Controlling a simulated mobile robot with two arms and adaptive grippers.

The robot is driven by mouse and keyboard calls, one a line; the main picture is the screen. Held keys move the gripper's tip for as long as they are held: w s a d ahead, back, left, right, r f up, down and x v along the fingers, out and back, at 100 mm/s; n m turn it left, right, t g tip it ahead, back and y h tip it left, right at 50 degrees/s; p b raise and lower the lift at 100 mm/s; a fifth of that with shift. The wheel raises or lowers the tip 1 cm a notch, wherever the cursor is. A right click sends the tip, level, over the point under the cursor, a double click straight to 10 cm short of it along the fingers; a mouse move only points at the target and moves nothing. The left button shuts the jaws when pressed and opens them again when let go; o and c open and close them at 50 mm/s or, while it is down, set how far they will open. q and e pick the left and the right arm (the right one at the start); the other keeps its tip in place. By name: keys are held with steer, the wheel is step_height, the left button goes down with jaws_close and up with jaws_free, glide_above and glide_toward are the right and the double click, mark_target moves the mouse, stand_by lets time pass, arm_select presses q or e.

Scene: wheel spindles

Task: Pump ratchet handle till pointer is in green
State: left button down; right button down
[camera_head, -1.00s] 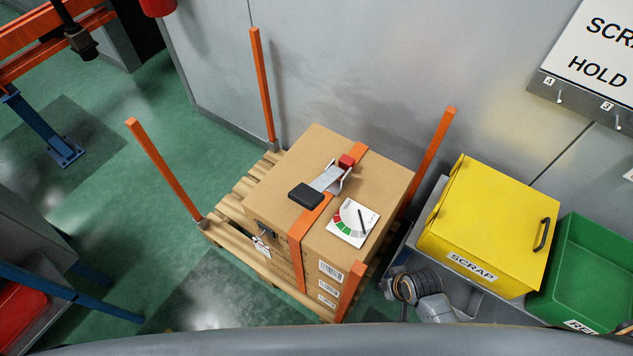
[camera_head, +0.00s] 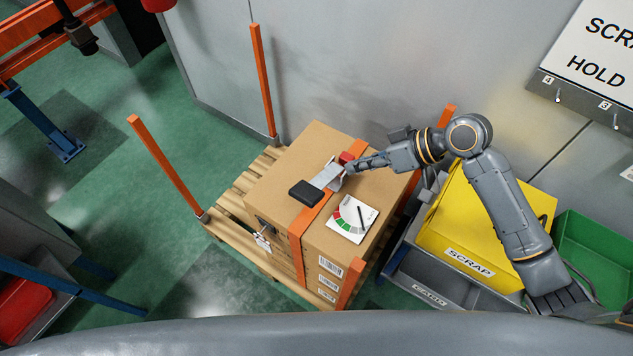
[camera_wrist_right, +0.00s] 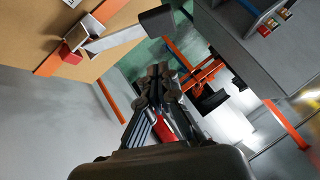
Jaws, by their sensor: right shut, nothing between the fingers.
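The ratchet handle (camera_head: 324,178) is a grey metal lever with a black grip (camera_head: 305,193), lying over the orange strap on a cardboard box. A red block (camera_head: 346,157) sits at its far end. The ratchet handle also shows in the right wrist view (camera_wrist_right: 115,38). The white gauge card (camera_head: 350,221) lies right of the strap, with a red and green arc; its dark pointer (camera_head: 361,214) appears off the green, too small to read exactly. My right gripper (camera_head: 352,166) is shut and empty, close to the ratchet's red-block end; contact is unclear. My left gripper is out of view.
The box stands on a wooden pallet (camera_head: 232,205) with upright orange posts (camera_head: 166,168) around it. A yellow scrap bin (camera_head: 445,225) and a green bin (camera_head: 585,255) stand to the right. A grey wall rises behind.

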steer(key=shift+w+a+r+y, duration=0.1)
steer(key=shift+r+y, duration=0.2)
steer(key=shift+r, duration=0.5)
steer(key=p, duration=0.3)
glide_above(304, 190)
steer(key=d, duration=0.4)
steer(key=f, duration=0.6)
steer(key=shift+w+a+f, duration=0.2)
steer(key=shift+w+a, duration=0.05)
steer(key=shift+w, duration=0.15)
steer(key=shift+s+a+f+p, duration=0.15)
steer(key=shift+s+f, duration=0.1)
steer(key=shift+f, duration=0.35)
steer(key=shift+s+a+f+p, duration=0.1)
steer(key=shift+s+f+p, duration=0.1)
steer(key=shift+f, duration=0.4)
steer(key=shift+s+f, duration=0.25)
steer(key=shift+f, duration=0.4)
steer(key=shift+a, duration=0.1)
steer(key=shift+f, duration=0.15)
